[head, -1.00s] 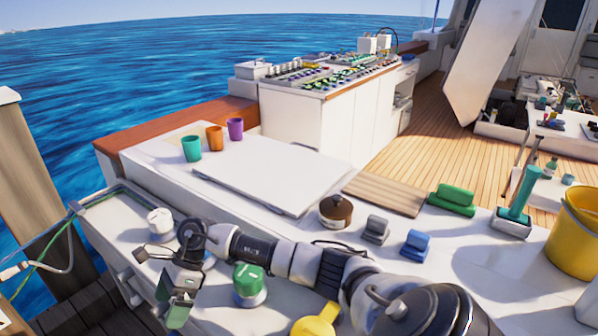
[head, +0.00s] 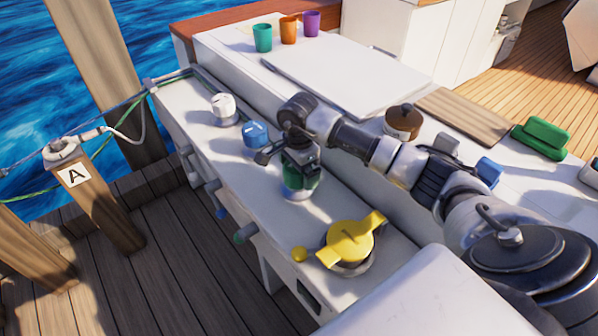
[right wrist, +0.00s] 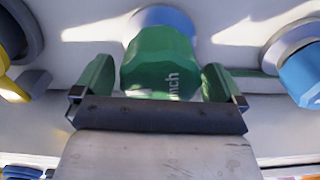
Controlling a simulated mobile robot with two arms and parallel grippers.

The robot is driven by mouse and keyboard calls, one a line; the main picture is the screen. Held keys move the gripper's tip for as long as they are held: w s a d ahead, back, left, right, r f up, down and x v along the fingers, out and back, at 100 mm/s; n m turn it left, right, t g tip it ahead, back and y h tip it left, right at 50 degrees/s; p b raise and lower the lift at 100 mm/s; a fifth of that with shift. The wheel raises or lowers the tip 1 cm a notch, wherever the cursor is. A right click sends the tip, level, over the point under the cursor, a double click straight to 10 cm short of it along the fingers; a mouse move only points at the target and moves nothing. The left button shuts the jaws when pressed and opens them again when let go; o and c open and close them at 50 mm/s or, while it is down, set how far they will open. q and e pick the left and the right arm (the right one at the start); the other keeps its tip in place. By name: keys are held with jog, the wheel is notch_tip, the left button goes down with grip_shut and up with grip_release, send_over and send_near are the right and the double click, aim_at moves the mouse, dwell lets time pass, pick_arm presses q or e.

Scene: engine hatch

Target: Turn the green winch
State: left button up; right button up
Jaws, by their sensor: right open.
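The green winch (head: 303,181) stands on the white side counter, between a blue winch and a yellow one. My right gripper (head: 298,165) is over it in the head view and hides its top. In the right wrist view the green winch (right wrist: 160,62) shows lettering and lies between the two green fingertips of my right gripper (right wrist: 158,80). The jaws are open, with a finger on each side; a small gap shows on both sides. My left gripper is in neither view.
A white winch (head: 224,107) and the blue winch (head: 256,135) stand farther back. A yellow winch (head: 350,243) with a wide handle is nearer. Brown pot (head: 403,122) and several cups, including a green cup (head: 263,38), sit on the upper counter. A wooden dock (head: 150,250) lies left.

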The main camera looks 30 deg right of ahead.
jog(key=shift+f, duration=0.6)
jog(key=c, duration=0.9)
